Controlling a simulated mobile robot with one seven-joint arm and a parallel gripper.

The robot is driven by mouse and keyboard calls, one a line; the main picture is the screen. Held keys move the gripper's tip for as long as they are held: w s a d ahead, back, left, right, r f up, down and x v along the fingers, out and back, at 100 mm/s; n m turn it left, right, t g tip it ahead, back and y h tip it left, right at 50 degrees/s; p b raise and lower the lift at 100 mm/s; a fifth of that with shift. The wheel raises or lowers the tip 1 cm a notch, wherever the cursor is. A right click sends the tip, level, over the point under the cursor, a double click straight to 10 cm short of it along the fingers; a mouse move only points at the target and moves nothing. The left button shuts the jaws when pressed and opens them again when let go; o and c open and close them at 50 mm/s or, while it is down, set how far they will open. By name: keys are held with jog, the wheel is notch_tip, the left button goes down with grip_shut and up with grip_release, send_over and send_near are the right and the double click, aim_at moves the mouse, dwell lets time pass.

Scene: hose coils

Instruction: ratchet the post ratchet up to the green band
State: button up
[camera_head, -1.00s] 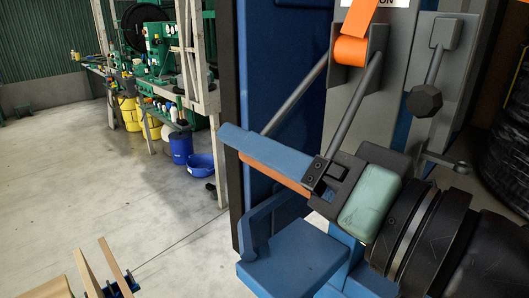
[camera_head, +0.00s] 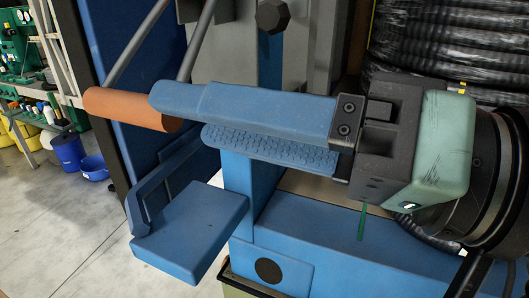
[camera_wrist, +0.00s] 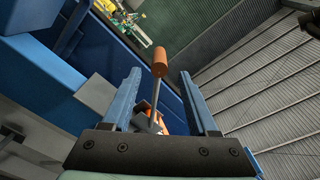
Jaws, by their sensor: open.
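The post ratchet shows as an orange handle (camera_head: 115,106) on two grey rods (camera_head: 198,38). Its bracket is mostly cut off at the top of the head view. My gripper (camera_head: 184,116) is open, its two blue fingers apart. The upper fingertip overlaps the handle's right end in the head view; I cannot tell whether they touch. In the wrist view, the handle (camera_wrist: 160,62) shows between the tips of my gripper (camera_wrist: 159,75), with orange strap (camera_wrist: 150,117) below. A thin green strip (camera_head: 363,221) shows below my gripper; I cannot tell whether it is the green band.
A blue ledge (camera_head: 190,230) juts out below the handle. A black hose coil (camera_head: 450,45) stands behind my gripper at the right. Blue tubs (camera_head: 94,168) stand on open concrete floor (camera_head: 60,240) at the left.

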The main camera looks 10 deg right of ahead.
jog(key=shift+v, duration=1.45)
